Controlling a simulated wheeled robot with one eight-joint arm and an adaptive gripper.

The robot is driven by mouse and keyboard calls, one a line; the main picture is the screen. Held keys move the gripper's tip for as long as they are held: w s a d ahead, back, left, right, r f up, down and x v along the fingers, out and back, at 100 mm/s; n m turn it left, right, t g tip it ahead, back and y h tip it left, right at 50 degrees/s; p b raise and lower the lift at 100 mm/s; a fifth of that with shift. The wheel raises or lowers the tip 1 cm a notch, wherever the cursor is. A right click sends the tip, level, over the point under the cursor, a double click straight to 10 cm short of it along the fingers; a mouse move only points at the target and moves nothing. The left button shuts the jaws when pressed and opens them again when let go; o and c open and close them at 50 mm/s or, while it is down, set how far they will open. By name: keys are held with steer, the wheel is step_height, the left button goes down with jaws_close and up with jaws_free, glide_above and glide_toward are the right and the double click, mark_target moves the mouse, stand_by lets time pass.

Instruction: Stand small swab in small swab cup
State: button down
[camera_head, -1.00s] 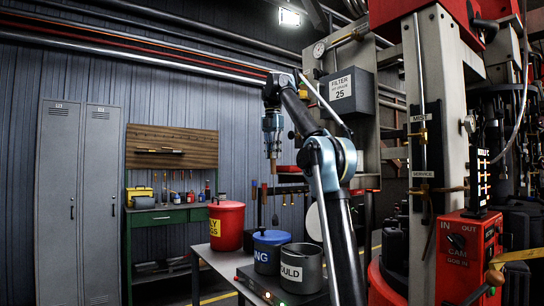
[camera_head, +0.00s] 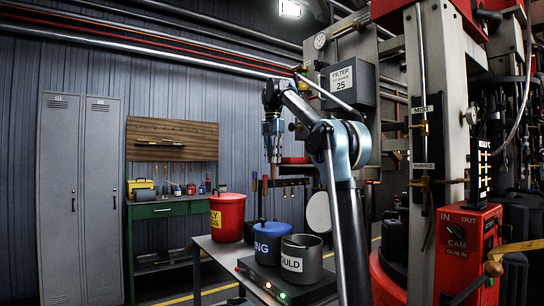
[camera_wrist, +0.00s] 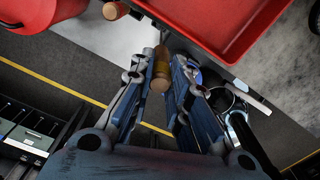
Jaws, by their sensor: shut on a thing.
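My gripper (camera_head: 272,152) hangs pointing down, left of the upper arm and above the cups as seen in the head view. In the wrist view my gripper (camera_wrist: 160,95) is shut on a wooden handle (camera_wrist: 161,70), which I take to be the small swab. The swab's other end is hidden. A blue cup with white lettering (camera_head: 268,246) and a dark grey cup labelled "MOULD" (camera_head: 302,263) stand side by side on a dark base. Which one is the small swab cup I cannot tell. The swab is apart from both.
A red bucket with a yellow label (camera_head: 227,220) stands on the table behind the cups. Tools with wooden handles hang behind the gripper. A red tray (camera_wrist: 245,50) lies close to the gripper in the wrist view. The red and grey machine (camera_head: 440,150) blocks the right side.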

mark_target(273, 178)
steer(key=shift+f, duration=4.85)
steer(key=c, duration=1.4)
jaws_free()
steer(key=shift+c, duration=0.2)
steer(key=shift+r, duration=0.1)
step_height(273, 178, up, 12)
steer(key=shift+f, duration=0.15)
